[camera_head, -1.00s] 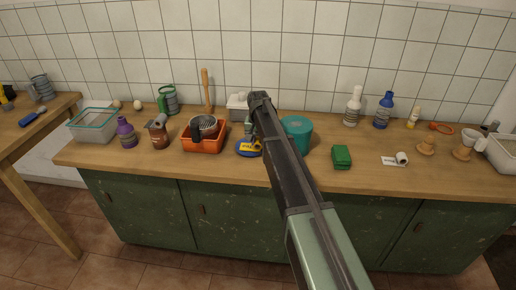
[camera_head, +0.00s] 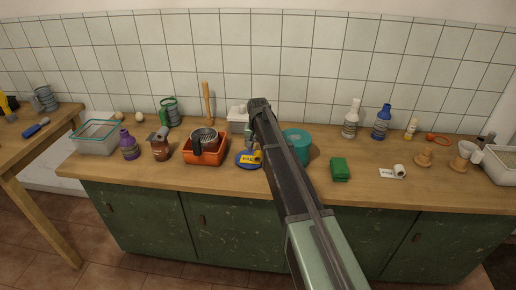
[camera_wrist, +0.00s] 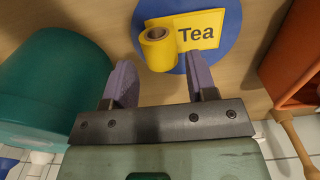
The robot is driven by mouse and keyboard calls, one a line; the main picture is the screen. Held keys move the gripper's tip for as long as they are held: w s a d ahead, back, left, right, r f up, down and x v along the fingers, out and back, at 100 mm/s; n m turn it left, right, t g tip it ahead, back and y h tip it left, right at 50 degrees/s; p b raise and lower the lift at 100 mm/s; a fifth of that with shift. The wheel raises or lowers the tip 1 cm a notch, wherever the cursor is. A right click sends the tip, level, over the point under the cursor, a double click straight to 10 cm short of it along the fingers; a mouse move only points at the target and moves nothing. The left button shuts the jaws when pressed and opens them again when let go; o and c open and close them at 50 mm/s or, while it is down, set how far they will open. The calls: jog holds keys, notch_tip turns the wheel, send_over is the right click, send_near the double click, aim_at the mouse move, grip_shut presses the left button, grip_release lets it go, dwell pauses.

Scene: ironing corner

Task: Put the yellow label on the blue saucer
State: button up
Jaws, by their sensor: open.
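The yellow label (camera_wrist: 200,31) is a roll with a flat strip reading "Tea". In the wrist view it lies on the blue saucer (camera_wrist: 228,50), with the strip flat and the roll at its left end. In the head view the label (camera_head: 258,156) and saucer (camera_head: 243,166) are on the counter, left of my arm. My gripper (camera_wrist: 160,62) is open, with its two purple fingers apart and the roll showing between and just beyond their tips. No contact with the roll is visible. In the head view my arm hides the fingers.
An orange bin (camera_head: 205,157) holding a strainer stands left of the saucer. A teal tub (camera_head: 297,142) stands to its right, close beside my gripper in the wrist view (camera_wrist: 50,95). A white container (camera_head: 237,118) is behind. Counter (camera_head: 390,195) is clear in front.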

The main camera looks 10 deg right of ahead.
aim_at(258, 153)
notch_tip(258, 153, up, 10)
jog(key=p, duration=0.8)
jog(key=s+a+n, duration=0.3)
jog(key=s+n, duration=0.1)
jog(key=s, duration=3.1)
jog(key=shift+f, duration=0.25)
